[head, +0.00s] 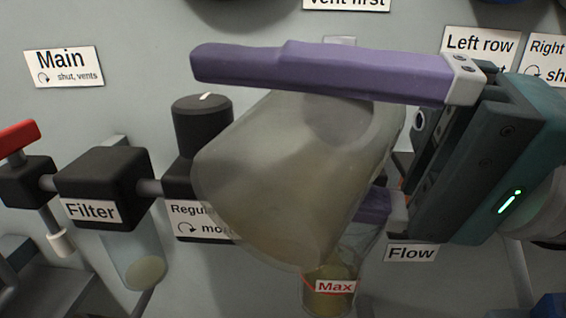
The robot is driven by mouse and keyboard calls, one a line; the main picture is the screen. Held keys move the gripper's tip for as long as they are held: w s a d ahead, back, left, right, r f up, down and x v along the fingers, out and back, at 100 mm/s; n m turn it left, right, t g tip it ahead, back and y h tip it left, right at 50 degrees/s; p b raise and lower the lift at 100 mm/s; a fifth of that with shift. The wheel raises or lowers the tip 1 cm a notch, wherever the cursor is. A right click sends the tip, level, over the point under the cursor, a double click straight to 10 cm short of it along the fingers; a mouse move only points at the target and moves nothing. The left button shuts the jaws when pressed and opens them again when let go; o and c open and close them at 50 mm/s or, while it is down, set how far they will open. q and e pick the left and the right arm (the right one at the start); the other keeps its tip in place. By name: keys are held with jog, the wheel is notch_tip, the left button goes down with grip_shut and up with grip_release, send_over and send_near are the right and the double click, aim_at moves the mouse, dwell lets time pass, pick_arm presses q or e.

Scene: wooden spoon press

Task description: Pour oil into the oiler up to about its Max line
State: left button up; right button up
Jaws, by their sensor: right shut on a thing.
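My right gripper (285,135) comes in from the right, its purple fingers shut on a translucent, cloudy jug (270,170). The jug is strongly tilted and hangs in front of the panel, its lower end just over the oiler. The oiler (330,305) is a clear bowl at the bottom with a red line and a "Max" label (336,287). Yellowish oil (345,271) shows in it around the label; its exact level against the line is hard to tell. The jug hides the oiler's top, and I cannot make out a stream. My left gripper is not in view.
Left of the jug are a red-handled valve (18,137), the black filter (105,183) with a clear bowl, and the regulator (200,125) with its knob, partly hidden. A "Flow" label (411,253) sits right of the oiler. The grey panel (150,60) is close behind.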

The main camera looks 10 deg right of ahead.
jog(key=shift+f+m, duration=0.1)
jog(key=shift+m, duration=0.2)
dwell(0.4)
jog(key=shift+w+d, duration=0.1)
jog(key=shift+s+a+r+n+p, duration=0.15)
jog(key=shift+r+n+p, duration=0.3)
jog(key=shift+r+p, duration=0.1)
jog(key=shift+s+a+r+n+p, duration=0.1)
jog(key=shift+s+r+n+p, duration=0.05)
jog(key=shift+r+n+p, duration=0.35)
notch_tip(320, 180, down, 2)
jog(key=shift+s+a+f+n+g+h+b, duration=0.15)
jog(key=shift+n+h+b, duration=0.2)
jog(key=shift+n, duration=0.2)
jog(key=shift+w+r+n+g+h+b, duration=0.15)
jog(key=shift+n+h+b, duration=0.1)
jog(key=shift+n+b, duration=0.25)
